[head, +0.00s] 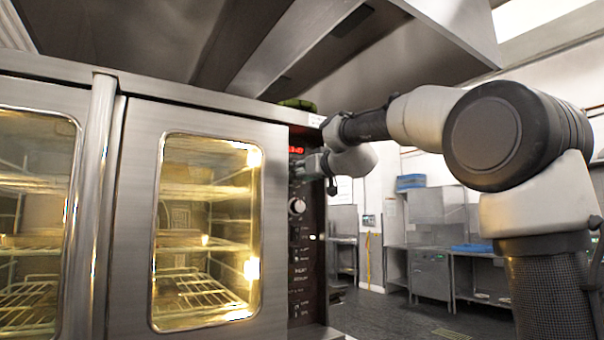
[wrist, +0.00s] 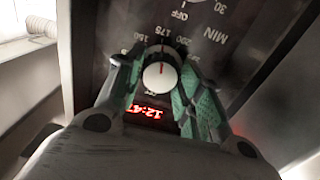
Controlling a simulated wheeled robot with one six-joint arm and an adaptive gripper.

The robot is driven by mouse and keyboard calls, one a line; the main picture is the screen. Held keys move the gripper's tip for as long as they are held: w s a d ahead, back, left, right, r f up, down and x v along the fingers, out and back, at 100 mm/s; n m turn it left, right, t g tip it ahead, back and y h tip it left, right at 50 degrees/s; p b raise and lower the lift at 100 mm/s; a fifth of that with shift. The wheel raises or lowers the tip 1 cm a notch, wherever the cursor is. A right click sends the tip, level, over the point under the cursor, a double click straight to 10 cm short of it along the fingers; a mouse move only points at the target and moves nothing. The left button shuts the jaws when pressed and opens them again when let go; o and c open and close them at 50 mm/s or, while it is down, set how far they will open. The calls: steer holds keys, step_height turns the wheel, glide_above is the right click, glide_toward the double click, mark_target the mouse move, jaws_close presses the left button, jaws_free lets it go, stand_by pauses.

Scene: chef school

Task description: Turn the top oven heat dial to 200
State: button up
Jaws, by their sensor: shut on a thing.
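The top heat dial (wrist: 159,76) is a pale round knob with a red mark, on the oven's dark control panel (wrist: 95,55). The mark points up in the wrist view, toward the printed numbers around 175. The exact reading is hard to tell. My gripper (wrist: 161,80) has its two teal fingers on either side of the dial and is shut on it. In the head view my gripper (head: 308,167) is against the upper part of the panel, just below the red display (head: 296,150), and hides the dial there.
Another dial (head: 297,206) sits lower on the same panel; a MIN scale shows near the top of the wrist view. The lit oven door (head: 205,230) is shut, left of the panel. Open floor (head: 390,315) lies to the right.

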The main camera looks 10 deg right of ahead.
steer(key=shift+m, duration=3.3)
steer(key=o, duration=1)
steer(key=v, duration=1.2)
